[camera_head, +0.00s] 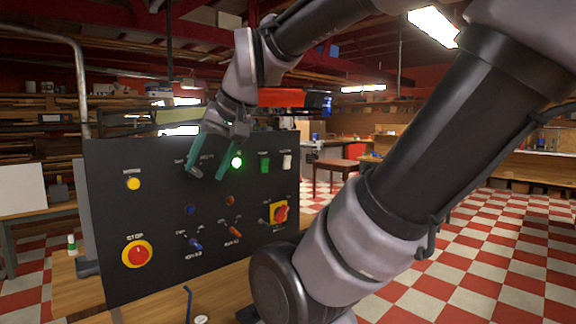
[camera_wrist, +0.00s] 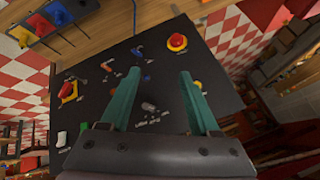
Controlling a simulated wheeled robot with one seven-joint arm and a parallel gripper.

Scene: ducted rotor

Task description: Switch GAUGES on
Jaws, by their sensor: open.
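The dark control panel (camera_head: 160,285) stands upright on the bench. I cannot read a GAUGES label in either view. In the wrist view a small grey toggle switch (camera_wrist: 149,106) with lettering beside it lies between the fingers of my gripper (camera_wrist: 158,72). I cannot tell its name or position. In the head view my gripper (camera_head: 207,176) is open and empty in front of the panel's upper middle, and hides part of the lettering there. A bright green lamp (camera_head: 237,162) glows just right of the fingers.
The panel also has a red STOP button (camera_head: 137,254), an amber lamp (camera_head: 133,184), a blue toggle (camera_head: 195,243), an orange toggle (camera_head: 235,231), a red-and-yellow rotary switch (camera_head: 280,212), a green rocker (camera_head: 264,163) and a white rocker (camera_head: 287,160).

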